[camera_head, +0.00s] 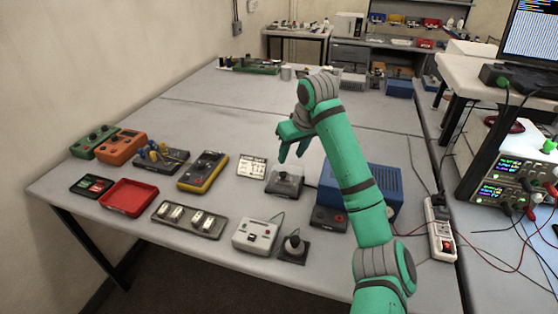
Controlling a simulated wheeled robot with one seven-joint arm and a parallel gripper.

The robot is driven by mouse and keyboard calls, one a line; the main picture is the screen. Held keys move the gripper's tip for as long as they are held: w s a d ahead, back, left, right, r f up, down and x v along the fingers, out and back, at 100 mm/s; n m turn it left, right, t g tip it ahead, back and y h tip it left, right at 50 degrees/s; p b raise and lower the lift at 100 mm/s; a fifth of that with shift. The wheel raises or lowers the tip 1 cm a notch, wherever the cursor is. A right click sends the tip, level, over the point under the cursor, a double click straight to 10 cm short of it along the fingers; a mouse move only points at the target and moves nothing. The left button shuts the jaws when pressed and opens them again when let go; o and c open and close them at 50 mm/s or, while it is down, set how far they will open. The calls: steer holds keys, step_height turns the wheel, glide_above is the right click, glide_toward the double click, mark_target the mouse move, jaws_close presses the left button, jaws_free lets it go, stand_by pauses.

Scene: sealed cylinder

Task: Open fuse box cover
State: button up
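A small dark box with a see-through grey cover (287,182), which looks like the fuse box, stands near the middle of the table. Its cover appears to be down over the base. My green gripper (293,160) points downward just above the box's top. Its two fingertips are apart, with a gap between them, and nothing shows between them. I cannot tell whether a fingertip touches the cover.
A blue box (381,185) stands behind my forearm. A white switch box (256,234), a round knob unit (293,247) and a grey switch panel (189,219) lie nearer the front edge. A yellow multimeter (203,171) and red tray (129,197) lie left. The table's back middle is clear.

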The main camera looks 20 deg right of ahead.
mark_target(283, 173)
steer(key=x, duration=0.9)
steer(key=shift+a+f, duration=0.25)
steer(key=shift+w+d+f, duration=0.15)
steer(key=shift+w+f, duration=0.05)
steer(key=shift+f, duration=0.35)
jaws_close()
steer(key=shift+w+d, duration=0.1)
steer(key=shift+d, duration=0.05)
